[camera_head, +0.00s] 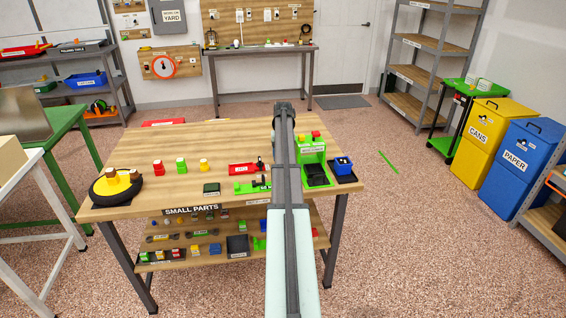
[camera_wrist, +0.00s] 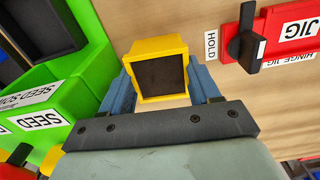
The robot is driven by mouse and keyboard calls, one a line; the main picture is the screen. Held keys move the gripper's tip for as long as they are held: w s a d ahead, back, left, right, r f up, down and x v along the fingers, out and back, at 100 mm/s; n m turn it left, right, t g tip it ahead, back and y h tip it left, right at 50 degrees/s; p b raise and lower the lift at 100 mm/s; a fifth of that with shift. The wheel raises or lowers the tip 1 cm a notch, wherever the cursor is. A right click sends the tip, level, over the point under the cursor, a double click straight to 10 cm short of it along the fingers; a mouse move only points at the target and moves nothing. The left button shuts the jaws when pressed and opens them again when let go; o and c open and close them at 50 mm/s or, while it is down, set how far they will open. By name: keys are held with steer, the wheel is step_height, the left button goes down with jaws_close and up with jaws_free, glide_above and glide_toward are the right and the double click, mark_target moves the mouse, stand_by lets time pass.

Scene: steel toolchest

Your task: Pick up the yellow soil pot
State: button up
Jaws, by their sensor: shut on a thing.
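The yellow soil pot (camera_wrist: 157,46) is square, with a dark inside facing the camera in the wrist view. My gripper (camera_wrist: 164,84) is shut on it, with one blue finger on each side. The wooden tabletop shows behind and below the pot; I cannot tell whether the pot touches it. In the head view my arm hides the gripper and the held pot, over the right part of the workbench (camera_head: 225,140).
A green seed bin (camera_wrist: 70,90) is close left of the pot in the wrist view. A red hinge jig (camera_wrist: 290,35) with a black clamp is at upper right. In the head view, small coloured parts and a round black stand (camera_head: 107,190) are on the bench's left.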

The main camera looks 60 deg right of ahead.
steer(key=shift+c, duration=1.1)
